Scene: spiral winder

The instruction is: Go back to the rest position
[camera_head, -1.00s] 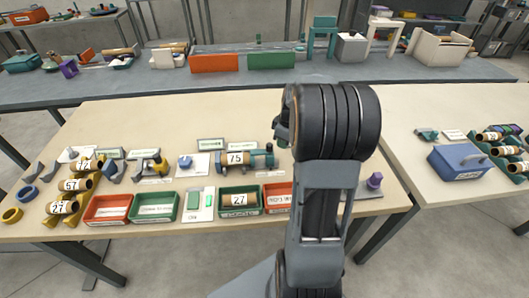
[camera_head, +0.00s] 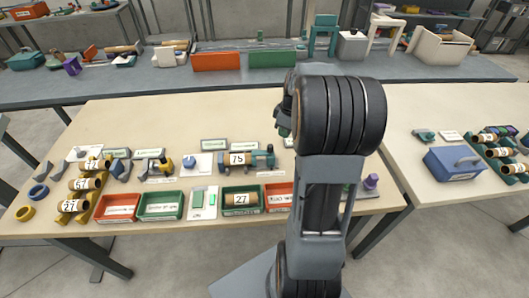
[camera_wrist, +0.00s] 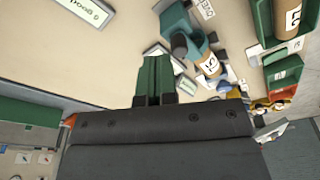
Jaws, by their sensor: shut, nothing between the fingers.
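My gripper is shut and empty; its green fingers (camera_wrist: 155,78) lie together in the wrist view, above the cream table. In the head view only a small part of my gripper (camera_head: 284,118) shows at the left of my dark wrist, and my arm stands upright in front of the table's right part. A tube marked 75 (camera_head: 237,159) lies in the teal winder (camera_head: 263,158) left of my gripper, apart from it. A tube marked 27 (camera_head: 241,199) lies in the front green tray (camera_head: 226,209).
Red (camera_head: 117,207) and green trays (camera_head: 160,205) line the table's front. A yellow rack (camera_head: 75,193) with numbered tubes stands at the left. A blue box (camera_head: 455,163) is on the right table. The cream table's back strip (camera_head: 180,112) is clear.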

